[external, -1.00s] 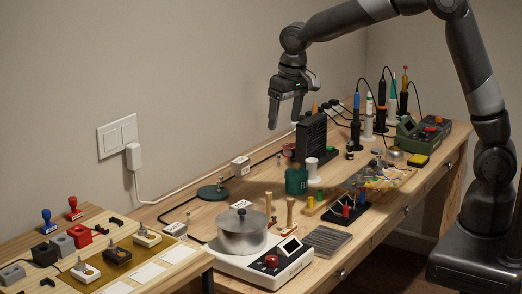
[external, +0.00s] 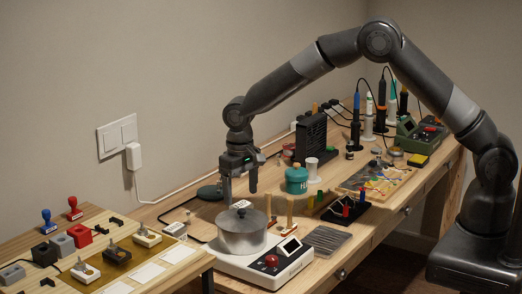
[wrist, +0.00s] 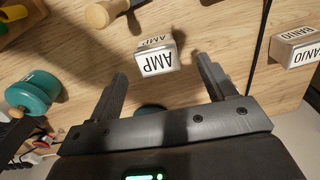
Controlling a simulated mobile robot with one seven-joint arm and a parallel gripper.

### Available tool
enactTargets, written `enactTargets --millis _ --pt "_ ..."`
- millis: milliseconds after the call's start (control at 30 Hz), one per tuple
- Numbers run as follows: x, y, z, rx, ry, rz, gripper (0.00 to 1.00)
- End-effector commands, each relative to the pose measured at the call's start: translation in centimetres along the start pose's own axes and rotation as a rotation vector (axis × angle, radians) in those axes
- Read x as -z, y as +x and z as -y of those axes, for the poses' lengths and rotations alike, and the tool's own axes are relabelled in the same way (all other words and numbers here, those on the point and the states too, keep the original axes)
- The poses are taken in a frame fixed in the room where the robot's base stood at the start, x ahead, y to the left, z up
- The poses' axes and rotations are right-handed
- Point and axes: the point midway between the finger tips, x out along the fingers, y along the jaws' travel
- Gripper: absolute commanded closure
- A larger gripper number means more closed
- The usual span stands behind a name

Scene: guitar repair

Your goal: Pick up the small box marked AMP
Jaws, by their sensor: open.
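My gripper is open and empty. In the external view, my gripper (external: 239,190) points down above the bench, just behind the metal pot. A small pale top (external: 241,204) showing over the pot's lid seems to be the AMP box; the rest is hidden by the pot.
A box marked BANJO (wrist: 296,47) stands to the right, past a black cable. A teal jar (wrist: 32,92) stands to the left, and a wooden handle (wrist: 107,12) is near the AMP box.

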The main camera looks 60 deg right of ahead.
Motion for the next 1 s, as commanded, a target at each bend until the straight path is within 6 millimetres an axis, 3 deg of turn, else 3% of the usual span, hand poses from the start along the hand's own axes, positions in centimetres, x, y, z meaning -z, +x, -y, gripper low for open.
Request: enactTargets --millis 267,500,733,1000 --pt "0.1 2.5 -0.2 0.0 0.0 0.0 0.24" --pt "0.2 5.9 -0.4 0.0 -0.001 0.0 0.24" --pt "0.2 6.1 -0.4 0.001 -0.001 -0.002 0.24" --pt "0.2 6.0 -0.4 0.001 -0.001 -0.002 0.45"
